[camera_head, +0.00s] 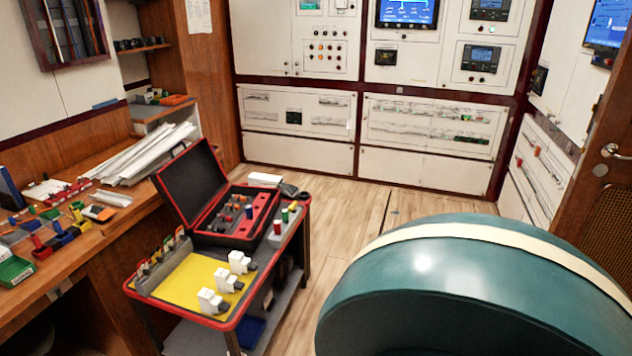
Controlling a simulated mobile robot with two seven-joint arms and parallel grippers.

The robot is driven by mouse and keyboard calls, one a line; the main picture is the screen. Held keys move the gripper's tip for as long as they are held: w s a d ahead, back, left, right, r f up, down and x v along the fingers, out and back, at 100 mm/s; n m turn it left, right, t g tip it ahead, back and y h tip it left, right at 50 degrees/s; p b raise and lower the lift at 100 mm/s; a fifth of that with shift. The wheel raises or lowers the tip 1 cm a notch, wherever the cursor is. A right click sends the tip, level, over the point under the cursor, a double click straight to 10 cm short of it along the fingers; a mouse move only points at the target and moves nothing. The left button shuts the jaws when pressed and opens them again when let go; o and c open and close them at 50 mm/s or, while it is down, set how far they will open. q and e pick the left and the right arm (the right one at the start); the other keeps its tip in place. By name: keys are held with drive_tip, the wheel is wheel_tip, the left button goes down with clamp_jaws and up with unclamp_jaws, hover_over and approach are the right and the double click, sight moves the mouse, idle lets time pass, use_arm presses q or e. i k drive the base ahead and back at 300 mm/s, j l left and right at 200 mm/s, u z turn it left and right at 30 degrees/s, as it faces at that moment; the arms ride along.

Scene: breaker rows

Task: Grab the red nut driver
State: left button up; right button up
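I cannot single out the red nut driver for certain at this size. A small upright red-topped piece (277,227) stands on the right side of the tool cart (224,326), next to a green one and a pale one. Several small tools (249,211), some with red or blue handles, stand in the open black case (190,184) on the cart. A rack (150,279) with coloured handles, red and green among them, lies along the cart's left edge. Neither of my grippers is in view.
White blocky parts (227,279) sit on the cart's yellow mat (184,274). A wooden workbench (110,228) with coloured bins and papers runs along the left. A large rounded teal form (430,295) fills the lower right. The wooden floor (350,205) behind the cart is clear.

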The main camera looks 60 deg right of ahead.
sight(278, 229)
drive_tip(key=z, duration=1.65)
drive_tip(key=i+l, duration=0.35)
drive_tip(key=i, duration=0.25)
drive_tip(key=z, duration=0.05)
